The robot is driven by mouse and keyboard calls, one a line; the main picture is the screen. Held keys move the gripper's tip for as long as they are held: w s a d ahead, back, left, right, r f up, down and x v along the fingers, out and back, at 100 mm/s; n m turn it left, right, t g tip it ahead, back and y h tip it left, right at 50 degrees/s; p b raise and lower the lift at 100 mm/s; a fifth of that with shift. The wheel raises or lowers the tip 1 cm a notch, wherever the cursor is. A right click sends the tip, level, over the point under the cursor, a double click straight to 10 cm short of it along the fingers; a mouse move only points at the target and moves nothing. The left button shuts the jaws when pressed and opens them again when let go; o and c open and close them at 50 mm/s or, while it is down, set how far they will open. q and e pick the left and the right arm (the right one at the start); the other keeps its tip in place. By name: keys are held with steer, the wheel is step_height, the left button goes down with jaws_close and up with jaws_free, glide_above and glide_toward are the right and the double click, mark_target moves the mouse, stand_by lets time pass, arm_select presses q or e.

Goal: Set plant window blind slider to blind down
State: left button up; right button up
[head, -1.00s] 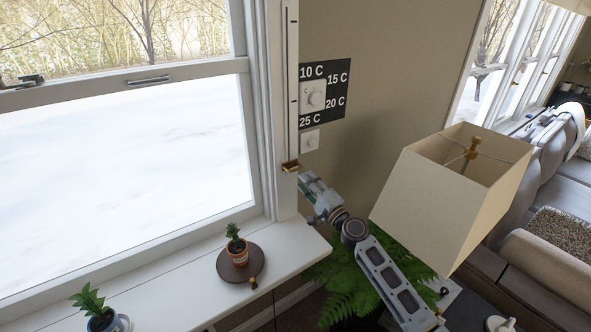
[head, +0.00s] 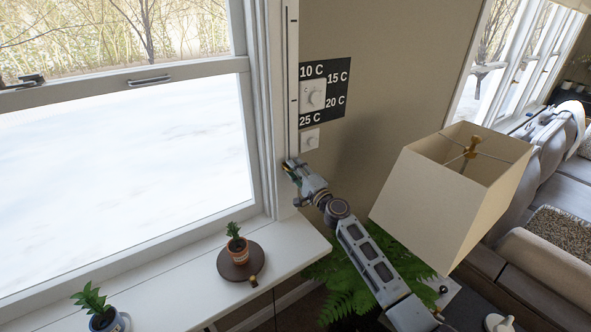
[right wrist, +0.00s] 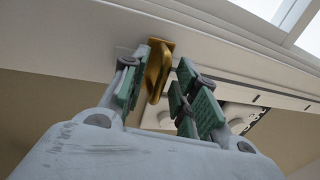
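The blind slider is a brass knob (right wrist: 157,68) on the white window frame; it stands between the fingers of my right gripper in the right wrist view. My right gripper (right wrist: 160,88) has its green-padded fingers apart. The left finger is close beside the knob, and a small gap shows on the right; contact is unclear. In the head view my right gripper (head: 291,168) is at the frame and largely hides the knob. The slider's slot (head: 291,60) runs up the frame above it. The blind is not seen over the window (head: 120,170). My left gripper is out of view.
Potted plants (head: 236,245) (head: 98,308) stand on the sill (head: 180,300). A lampshade (head: 445,200) and fern (head: 345,290) flank my right arm.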

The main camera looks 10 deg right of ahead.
stand_by(0.3)
steer(key=shift+w, duration=0.1)
jaws_close()
steer(key=shift+r, duration=0.2)
